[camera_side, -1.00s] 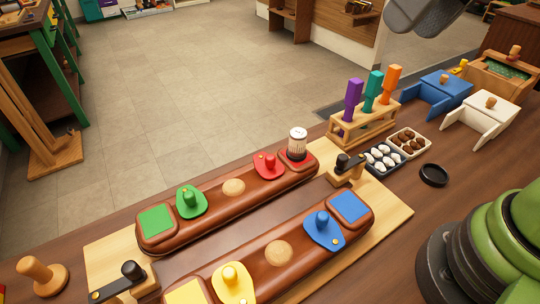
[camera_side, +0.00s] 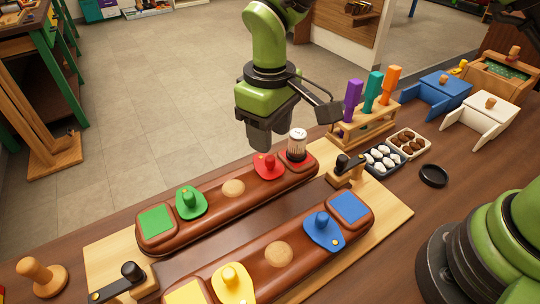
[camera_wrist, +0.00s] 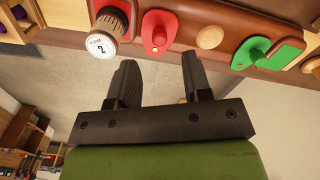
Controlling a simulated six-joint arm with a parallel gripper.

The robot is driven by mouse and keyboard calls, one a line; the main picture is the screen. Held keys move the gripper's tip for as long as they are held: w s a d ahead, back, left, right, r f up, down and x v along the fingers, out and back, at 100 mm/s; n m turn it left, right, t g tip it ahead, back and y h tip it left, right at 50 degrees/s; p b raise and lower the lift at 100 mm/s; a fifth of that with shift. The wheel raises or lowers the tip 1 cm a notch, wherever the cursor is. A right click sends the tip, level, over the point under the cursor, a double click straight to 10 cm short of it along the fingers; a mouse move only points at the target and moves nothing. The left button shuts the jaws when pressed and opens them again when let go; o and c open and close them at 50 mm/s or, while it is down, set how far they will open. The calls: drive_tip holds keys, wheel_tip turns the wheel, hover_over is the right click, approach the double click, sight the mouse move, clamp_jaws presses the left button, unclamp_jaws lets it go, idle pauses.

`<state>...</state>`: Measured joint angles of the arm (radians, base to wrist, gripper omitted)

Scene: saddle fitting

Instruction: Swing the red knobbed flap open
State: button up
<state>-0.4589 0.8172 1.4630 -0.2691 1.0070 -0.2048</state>
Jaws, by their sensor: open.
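The red knobbed flap (camera_side: 267,165) lies on the far brown padded bar (camera_side: 215,207), beside the red square where a dark jar with a white top (camera_side: 297,145) stands. In the wrist view the red flap (camera_wrist: 159,32) is at the top, next to the jar, whose label reads "2" (camera_wrist: 101,44). My gripper (camera_side: 260,138) is above and behind the red flap, apart from it. In the wrist view its two fingers (camera_wrist: 158,75) are spread, with nothing between them. The flap's knob shows clear of the fingers.
A green knobbed flap (camera_side: 191,202) and a wooden disc (camera_side: 233,187) share the far bar. The near bar carries blue (camera_side: 323,232) and yellow (camera_side: 232,284) flaps. A rack of coloured-handled tools (camera_side: 364,122) stands close to my arm. A black-knobbed clamp (camera_side: 346,168) sits near the jar.

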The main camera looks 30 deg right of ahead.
sight(270, 157)
wheel_tip(270, 157, down, 6)
drive_tip(key=shift+f, duration=0.15)
clamp_jaws()
